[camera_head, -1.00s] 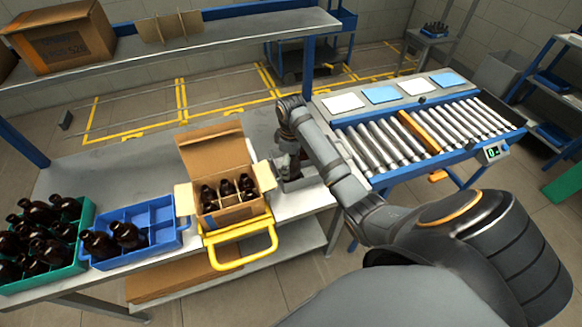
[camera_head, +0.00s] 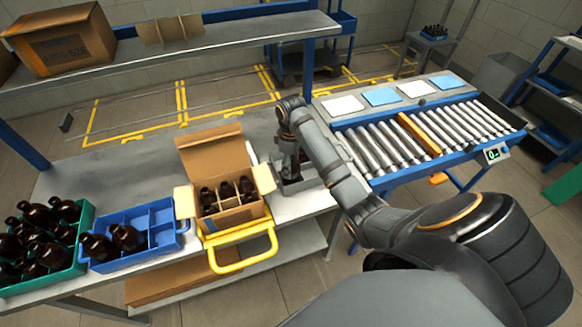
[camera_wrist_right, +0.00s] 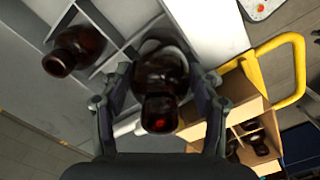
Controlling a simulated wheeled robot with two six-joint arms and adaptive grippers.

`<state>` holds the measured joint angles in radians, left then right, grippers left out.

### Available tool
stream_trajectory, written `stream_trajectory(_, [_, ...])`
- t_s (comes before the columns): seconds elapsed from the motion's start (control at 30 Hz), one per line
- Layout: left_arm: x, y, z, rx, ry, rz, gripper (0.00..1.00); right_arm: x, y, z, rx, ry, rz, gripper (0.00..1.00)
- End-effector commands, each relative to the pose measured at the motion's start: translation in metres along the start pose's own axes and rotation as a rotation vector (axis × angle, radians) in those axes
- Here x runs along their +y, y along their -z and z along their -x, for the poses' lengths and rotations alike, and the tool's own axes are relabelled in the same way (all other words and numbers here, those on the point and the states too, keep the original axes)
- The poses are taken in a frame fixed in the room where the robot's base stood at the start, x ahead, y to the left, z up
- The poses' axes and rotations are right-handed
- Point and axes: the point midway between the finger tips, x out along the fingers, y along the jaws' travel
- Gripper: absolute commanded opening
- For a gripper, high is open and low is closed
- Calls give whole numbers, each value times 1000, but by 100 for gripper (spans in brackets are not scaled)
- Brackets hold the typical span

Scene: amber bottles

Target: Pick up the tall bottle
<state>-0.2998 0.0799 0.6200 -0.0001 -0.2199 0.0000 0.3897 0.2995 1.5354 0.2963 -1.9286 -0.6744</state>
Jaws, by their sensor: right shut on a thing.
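A dark amber bottle (camera_wrist_right: 160,78) stands between the fingers of my right gripper in the right wrist view, its neck pointing toward the camera. My right gripper (camera_wrist_right: 160,100) is shut on it, one finger on each side. In the head view this gripper (camera_head: 289,166) is low over a grey divided tray (camera_head: 298,186), and my arm partly hides it. A second amber bottle (camera_wrist_right: 74,50) stands in a compartment of the tray, to the left in the wrist view. I cannot tell from these views which of the two is taller. My left gripper is not in view.
An open cardboard box (camera_head: 228,217) with several bottles and a yellow handle (camera_head: 243,262) stands beside the tray. Farther left are a blue crate (camera_head: 163,250) and a green crate (camera_head: 82,262) with bottles. A roller conveyor (camera_head: 385,150) lies to the right.

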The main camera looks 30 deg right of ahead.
Motion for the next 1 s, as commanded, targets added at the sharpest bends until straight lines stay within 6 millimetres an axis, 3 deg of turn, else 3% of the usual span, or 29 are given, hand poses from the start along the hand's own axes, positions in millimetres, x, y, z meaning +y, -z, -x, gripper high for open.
stream_trajectory(0.07, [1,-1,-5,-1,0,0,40,2,1,15,5,-7,1,23])
stream_trajectory(0.2, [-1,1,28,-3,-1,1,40,1,0,61,1,-3,-1,23])
stream_trajectory(0.4, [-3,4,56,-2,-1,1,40,0,0,89,1,-2,-1,23])
stream_trajectory(1.0, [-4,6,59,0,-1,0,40,0,0,92,1,-2,0,23])
